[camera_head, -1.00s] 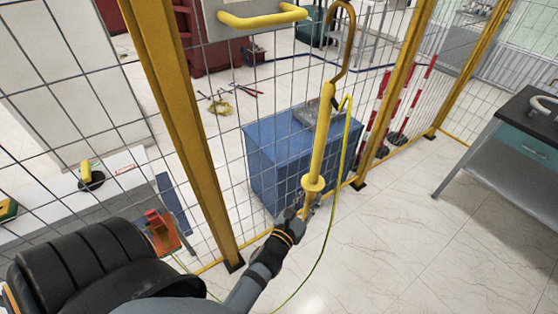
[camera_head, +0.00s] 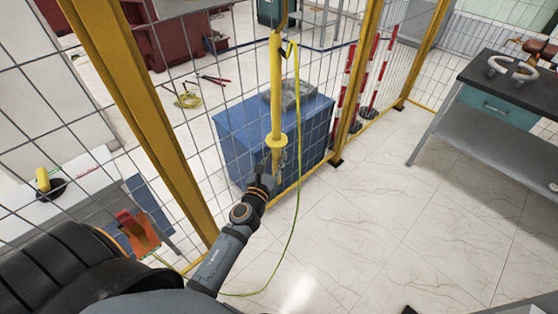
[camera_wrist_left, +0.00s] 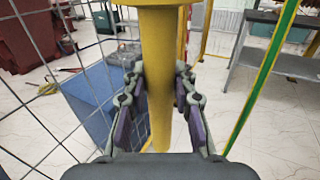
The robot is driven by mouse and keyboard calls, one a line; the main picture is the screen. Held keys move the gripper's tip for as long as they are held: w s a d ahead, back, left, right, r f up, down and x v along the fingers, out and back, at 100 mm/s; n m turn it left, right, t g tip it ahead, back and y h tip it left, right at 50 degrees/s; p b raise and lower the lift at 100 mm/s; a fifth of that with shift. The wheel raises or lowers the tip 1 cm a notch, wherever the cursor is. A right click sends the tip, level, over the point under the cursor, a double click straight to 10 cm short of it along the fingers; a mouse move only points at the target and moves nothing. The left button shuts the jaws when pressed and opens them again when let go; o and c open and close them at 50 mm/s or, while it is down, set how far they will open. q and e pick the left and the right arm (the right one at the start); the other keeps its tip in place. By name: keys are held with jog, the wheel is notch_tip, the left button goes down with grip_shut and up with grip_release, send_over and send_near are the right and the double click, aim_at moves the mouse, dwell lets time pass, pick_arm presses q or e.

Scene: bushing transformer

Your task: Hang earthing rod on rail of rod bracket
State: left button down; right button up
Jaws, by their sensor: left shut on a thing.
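The earthing rod (camera_head: 277,90) is a long yellow pole with a round collar, held nearly upright close to the mesh fence. Its top runs out of the head view. A green-yellow cable (camera_head: 297,150) hangs from its upper part. My left gripper (camera_head: 271,170) is shut on the rod below the collar. In the left wrist view, the fingers of the left gripper (camera_wrist_left: 160,95) stand on both sides of the yellow rod (camera_wrist_left: 159,55). The rail of the rod bracket does not show now. My right gripper is not in view.
A yellow fence post (camera_head: 150,130) stands left of my left arm. A blue box (camera_head: 240,140) is behind the mesh. A dark-topped table (camera_head: 500,80) stands at the right. The tiled floor (camera_head: 390,220) between is clear. An orange clamp (camera_head: 137,230) is at lower left.

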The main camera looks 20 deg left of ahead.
pick_arm(q)
jog(key=shift+w+a+b, duration=0.95)
jog(key=shift+w+a, duration=0.45)
jog(key=shift+a, duration=2)
jog(key=shift+w+a+b, duration=0.95)
jog(key=shift+w+a, duration=0.45)
jog(key=shift+a, duration=2)
notch_tip(320, 180, down, 4)
jog(key=b, duration=0.4)
jog(key=shift+f, duration=0.2)
jog(key=c, duration=1)
grip_release()
jog(key=shift+d, duration=0.1)
jog(key=shift+s+f, duration=0.1)
jog(key=s, duration=1.2)
jog(key=shift+d, duration=0.4)
